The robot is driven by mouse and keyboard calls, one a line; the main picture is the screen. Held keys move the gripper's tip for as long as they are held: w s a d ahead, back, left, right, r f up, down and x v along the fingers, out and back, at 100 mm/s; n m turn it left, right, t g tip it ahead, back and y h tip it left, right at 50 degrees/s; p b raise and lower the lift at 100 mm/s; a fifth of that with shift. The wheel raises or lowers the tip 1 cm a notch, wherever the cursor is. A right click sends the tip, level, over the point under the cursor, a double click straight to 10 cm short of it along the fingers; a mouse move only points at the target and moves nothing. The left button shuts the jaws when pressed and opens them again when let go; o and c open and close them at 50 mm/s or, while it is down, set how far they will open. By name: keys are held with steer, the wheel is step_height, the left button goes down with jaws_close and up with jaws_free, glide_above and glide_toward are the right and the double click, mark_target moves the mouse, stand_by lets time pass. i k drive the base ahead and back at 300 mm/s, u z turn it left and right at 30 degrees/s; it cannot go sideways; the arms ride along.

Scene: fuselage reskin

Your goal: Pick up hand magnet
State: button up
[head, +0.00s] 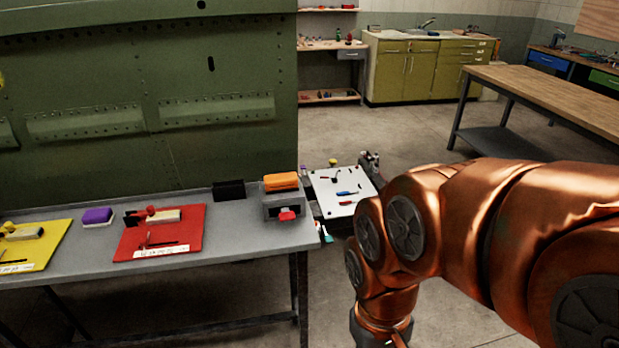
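I cannot tell for sure which object is the hand magnet. On the grey workbench (200,262) a grey block with a red knob (288,215) stands near the right end, with an orange block (281,181) on top of it. A black block (229,190) lies just left of it, against the green panel. A purple-topped block (97,216) lies further left. My copper arm comes in from the right and bends down past the bench's right end. Its lower end runs to the bottom edge, and my gripper's fingers are not visible.
A red board (190,234) and a yellow board (48,252) carry small tools on the bench. The green riveted panel (140,65) rises behind. A white-topped cart (335,207) with small tools stands right of the bench. A wooden table (545,92) stands at the back right.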

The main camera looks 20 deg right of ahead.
mark_target(280, 183)
steer(key=u, duration=4.3)
steer(key=k, duration=1.95)
steer(key=z, duration=1.45)
